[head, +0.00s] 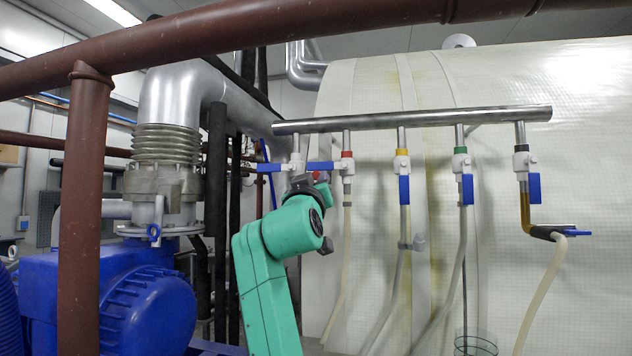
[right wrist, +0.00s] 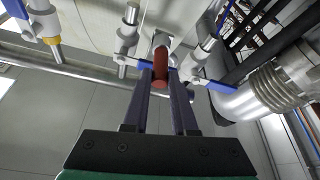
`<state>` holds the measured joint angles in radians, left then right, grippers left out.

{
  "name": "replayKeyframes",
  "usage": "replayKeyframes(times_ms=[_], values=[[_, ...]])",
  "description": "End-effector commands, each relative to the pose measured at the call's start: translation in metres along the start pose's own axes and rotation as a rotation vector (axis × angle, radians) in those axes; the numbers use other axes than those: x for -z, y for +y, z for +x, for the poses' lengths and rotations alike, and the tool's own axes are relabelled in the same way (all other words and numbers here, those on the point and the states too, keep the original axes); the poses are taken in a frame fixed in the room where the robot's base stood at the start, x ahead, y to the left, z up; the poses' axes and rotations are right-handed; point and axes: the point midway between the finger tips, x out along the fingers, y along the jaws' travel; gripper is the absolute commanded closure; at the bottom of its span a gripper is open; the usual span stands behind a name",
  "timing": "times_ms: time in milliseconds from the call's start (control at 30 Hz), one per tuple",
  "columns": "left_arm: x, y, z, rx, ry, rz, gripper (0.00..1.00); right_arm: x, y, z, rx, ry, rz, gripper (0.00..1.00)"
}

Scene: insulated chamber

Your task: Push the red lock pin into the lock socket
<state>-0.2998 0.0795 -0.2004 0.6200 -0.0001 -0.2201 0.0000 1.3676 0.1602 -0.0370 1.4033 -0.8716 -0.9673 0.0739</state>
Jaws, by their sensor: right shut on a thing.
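The red lock pin (right wrist: 161,66) sits between the fingertips of my right gripper (right wrist: 160,78) in the right wrist view. The gripper is shut on it. A pale metal fitting (right wrist: 162,41), perhaps the lock socket, lies just beyond the pin's far end. I cannot tell whether the pin touches it or is inside it. In the head view, my right gripper (head: 317,188) is at the left end of the valve row, mostly hidden by my green wrist. A little red of the pin (head: 322,176) shows there. My left gripper is not in view.
A steel manifold pipe (head: 410,119) runs above the gripper, with several blue-handled valves (head: 404,188) and hanging hoses (head: 460,265). A brown pipe (head: 230,34) crosses the foreground. A blue pump motor (head: 145,305) stands left. A large pale tank (head: 570,110) fills the back right.

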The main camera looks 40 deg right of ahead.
Motion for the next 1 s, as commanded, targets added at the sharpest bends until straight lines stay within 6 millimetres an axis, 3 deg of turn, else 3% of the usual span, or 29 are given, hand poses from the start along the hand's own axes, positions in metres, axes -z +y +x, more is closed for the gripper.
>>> replayKeyframes(times_ms=[467,500,600,867,1000], values=[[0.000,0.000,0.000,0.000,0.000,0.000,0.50,0.001,0.001,0.000,-0.001,0.003,0.001,1.00],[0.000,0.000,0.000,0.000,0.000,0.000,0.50,0.001,0.001,0.000,-0.001,0.003,0.001,0.71],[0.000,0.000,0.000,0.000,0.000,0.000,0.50,0.001,0.000,0.000,-0.001,0.003,0.000,0.40],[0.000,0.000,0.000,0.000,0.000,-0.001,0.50,0.000,0.000,0.000,0.000,0.001,0.000,0.40],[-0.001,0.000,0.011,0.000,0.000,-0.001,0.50,-0.003,-0.002,-0.012,0.000,0.002,0.001,0.40]])
